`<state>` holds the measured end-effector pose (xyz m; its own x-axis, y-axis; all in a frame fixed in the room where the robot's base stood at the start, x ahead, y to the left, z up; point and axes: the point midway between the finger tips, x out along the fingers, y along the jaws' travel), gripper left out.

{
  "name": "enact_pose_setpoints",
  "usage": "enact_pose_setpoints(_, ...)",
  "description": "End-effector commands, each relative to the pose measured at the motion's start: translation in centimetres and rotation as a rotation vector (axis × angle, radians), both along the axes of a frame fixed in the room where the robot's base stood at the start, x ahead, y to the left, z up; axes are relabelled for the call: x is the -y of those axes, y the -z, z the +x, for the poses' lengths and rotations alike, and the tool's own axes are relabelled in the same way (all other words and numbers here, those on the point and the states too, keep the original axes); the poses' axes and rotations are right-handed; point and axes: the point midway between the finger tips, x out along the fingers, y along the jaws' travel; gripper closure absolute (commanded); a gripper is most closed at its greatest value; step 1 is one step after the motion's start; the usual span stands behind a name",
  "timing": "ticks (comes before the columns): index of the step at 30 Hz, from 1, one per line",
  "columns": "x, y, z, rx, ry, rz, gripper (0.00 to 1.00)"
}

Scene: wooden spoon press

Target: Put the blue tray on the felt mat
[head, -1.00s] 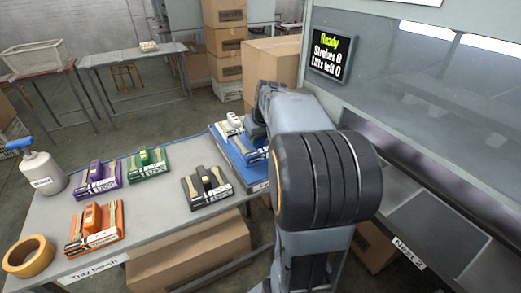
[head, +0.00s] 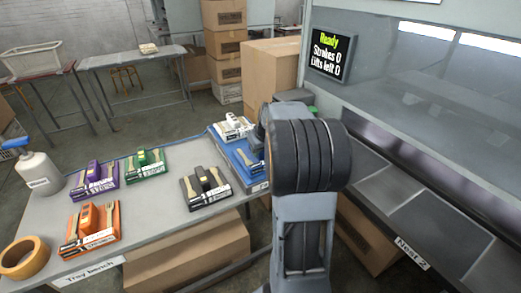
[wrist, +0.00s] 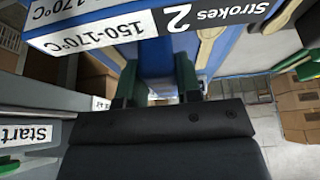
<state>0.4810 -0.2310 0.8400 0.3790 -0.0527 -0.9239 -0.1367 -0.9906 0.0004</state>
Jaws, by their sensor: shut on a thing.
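The blue tray (head: 247,153), with wooden spoons on it, is at the right end of the bench beside my arm in the head view. In the wrist view its white label (wrist: 130,28) reads "2 Strokes, 150-170°C". My gripper (wrist: 157,88) is shut on the blue tray, with its green fingers on either side of a blue part. In the head view my arm hides the gripper and part of the tray. A flat blue surface (head: 221,147), apparently the felt mat, lies under or beside the tray. I cannot tell whether the tray touches it.
A white tray (head: 233,128) stands just behind the blue one. Black (head: 205,187), green (head: 145,165), purple (head: 95,179) and orange (head: 90,228) trays are on the tray bench (head: 150,205). The press (head: 420,110) with its nests is at right; its screen (head: 328,57) reads "Ready, Strokes 0".

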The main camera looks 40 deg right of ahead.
Motion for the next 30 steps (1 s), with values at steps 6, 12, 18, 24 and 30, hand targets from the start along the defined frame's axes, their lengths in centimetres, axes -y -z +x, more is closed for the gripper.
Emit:
enact_pose_setpoints(6,0.0,0.0,0.0,0.002,0.000,-0.001,1.00)
enact_pose_setpoints(12,0.0,0.2,0.0,0.000,0.000,0.000,0.57)
enact_pose_setpoints(18,0.0,0.2,0.0,-0.001,0.000,0.000,0.43)
enact_pose_setpoints(24,0.0,0.1,0.0,0.000,-0.001,0.000,0.43)
enact_pose_setpoints(30,-0.1,-2.0,-0.7,0.003,0.001,-0.002,0.43)
